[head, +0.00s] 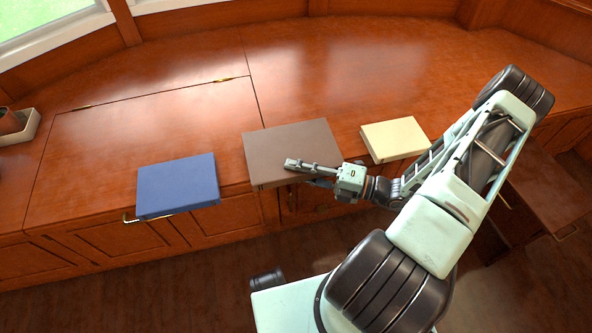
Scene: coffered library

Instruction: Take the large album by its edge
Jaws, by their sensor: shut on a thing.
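The large album (285,145) is a brown, flat book in the middle of the wooden counter. It lies flat as far as I can see, with its front part over the counter's front edge. My gripper (303,170) comes in from the right and is shut on the album's front right edge. One finger lies across the top cover; the lower finger is mostly hidden beneath the album.
A blue book (177,185) lies to the left and a cream book (395,138) to the right, both near the counter's front edge. A small tray (27,130) with a pot stands at the far left. The counter (350,60) behind the books is clear.

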